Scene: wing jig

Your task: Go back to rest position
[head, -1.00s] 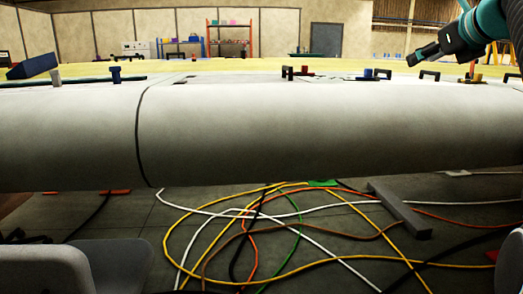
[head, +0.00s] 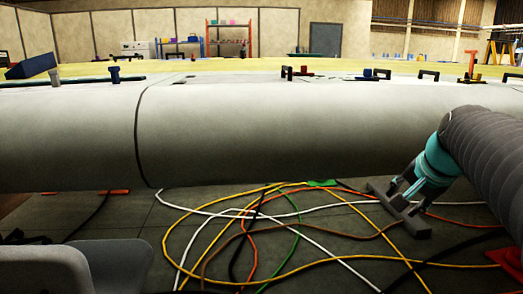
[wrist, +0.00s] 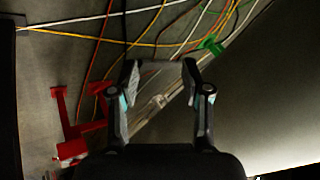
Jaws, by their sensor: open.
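My gripper (head: 398,192) is at the right of the head view, low in front of the large grey wing section (head: 300,130), with its fingers pointing down and left. In the wrist view my gripper (wrist: 160,72) is open, its two fingers spread apart with nothing between them but the floor and cables behind. The grey ribbed sleeve of my arm runs to the right edge of the head view. The gripper looks apart from the wing's lower edge.
Several coloured cables (head: 270,235) lie tangled on the dark floor. A red stand (wrist: 75,140) shows at the left of the wrist view. Small clamps (head: 290,72) and a blue block (head: 32,66) sit on top of the wing.

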